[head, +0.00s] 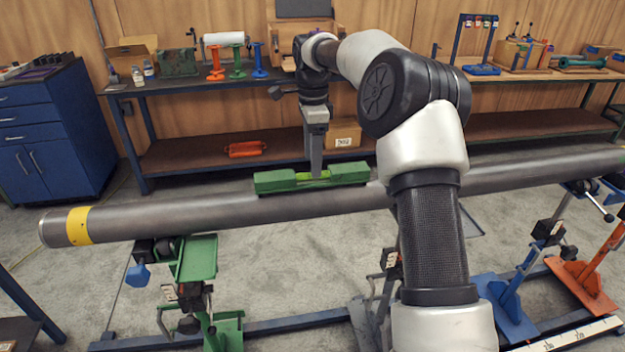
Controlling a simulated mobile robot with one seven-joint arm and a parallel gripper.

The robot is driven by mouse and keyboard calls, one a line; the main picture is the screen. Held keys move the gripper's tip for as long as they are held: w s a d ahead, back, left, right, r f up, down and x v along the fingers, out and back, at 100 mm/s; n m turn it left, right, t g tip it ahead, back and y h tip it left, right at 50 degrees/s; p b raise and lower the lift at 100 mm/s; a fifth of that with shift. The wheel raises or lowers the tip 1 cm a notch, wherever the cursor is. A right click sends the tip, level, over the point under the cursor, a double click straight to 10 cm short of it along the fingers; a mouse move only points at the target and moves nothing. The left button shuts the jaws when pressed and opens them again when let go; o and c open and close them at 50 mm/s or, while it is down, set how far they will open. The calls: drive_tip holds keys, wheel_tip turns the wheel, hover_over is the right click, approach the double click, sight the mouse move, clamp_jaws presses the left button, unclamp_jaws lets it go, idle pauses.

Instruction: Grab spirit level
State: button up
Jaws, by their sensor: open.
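The green spirit level (274,181) lies lengthwise on top of the grey pipe (225,212), near the middle of the picture. Its yellow-green vial section shows at its middle. My gripper (316,172) hangs from above, pointing down, with its fingertips at the middle of the level. From this side the fingers overlap one another, so the gap between them is hidden. I cannot tell whether they touch the level. The gripper is open. My arm covers part of the pipe to the right of the level.
The pipe rests on stands, with a green one (200,258) at left and blue (505,310) and orange (585,275) ones at right. A workbench (180,83) with tools stands behind. A blue cabinet (45,130) is at far left. Space above the pipe's left part is clear.

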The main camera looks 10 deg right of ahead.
wheel_tip(320, 180, down, 5)
drive_tip(key=shift+f+b, duration=0.15)
drive_tip(key=shift+b, duration=0.2)
drive_tip(key=shift+c, duration=0.4)
drive_tip(key=c, duration=1.4)
